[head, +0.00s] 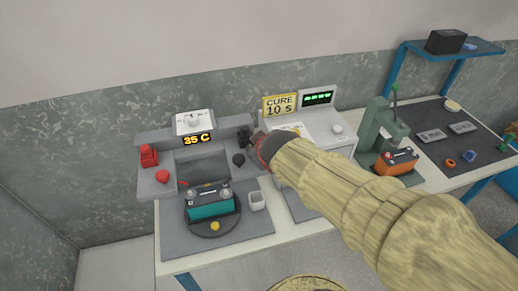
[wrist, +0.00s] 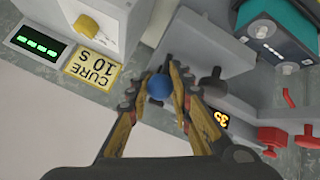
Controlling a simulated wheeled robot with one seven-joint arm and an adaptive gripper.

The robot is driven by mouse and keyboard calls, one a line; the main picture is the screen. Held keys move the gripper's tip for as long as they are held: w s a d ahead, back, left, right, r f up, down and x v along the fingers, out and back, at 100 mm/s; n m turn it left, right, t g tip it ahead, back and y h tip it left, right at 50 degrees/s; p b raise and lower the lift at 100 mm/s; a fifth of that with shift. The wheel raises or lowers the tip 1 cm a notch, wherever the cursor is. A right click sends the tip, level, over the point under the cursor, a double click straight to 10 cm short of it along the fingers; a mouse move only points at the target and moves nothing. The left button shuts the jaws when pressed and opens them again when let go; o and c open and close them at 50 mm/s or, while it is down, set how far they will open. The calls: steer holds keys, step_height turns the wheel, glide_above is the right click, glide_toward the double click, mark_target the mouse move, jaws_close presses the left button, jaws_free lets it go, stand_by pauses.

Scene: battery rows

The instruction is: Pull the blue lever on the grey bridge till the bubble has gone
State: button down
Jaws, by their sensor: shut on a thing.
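The grey bridge (head: 228,125) stands over the left end of the bench, with an orange "35 C" display on its front. The blue lever's round knob (wrist: 159,87) shows in the wrist view between my fingers; the lever is hidden behind my gripper in the head view. My gripper (head: 256,141) is at the bridge's right end, its fingers shut on the blue lever. A teal battery (head: 210,211) with a black top sits upright on a dark round plate under the bridge's front. No bubble can be made out in either view.
Red handles (head: 149,155) are at the bridge's left end, and a black knob (head: 238,159) is close beside my gripper. A white cup (head: 257,201) stands right of the battery. A "CURE 10 s" sign (head: 279,105), a green press and an orange battery (head: 396,162) lie further right.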

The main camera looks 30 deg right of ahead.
steer(key=c, duration=1.6)
jaws_free()
steer(key=shift+o, duration=0.2)
steer(key=shift+s, duration=0.1)
steer(key=v, duration=1.2)
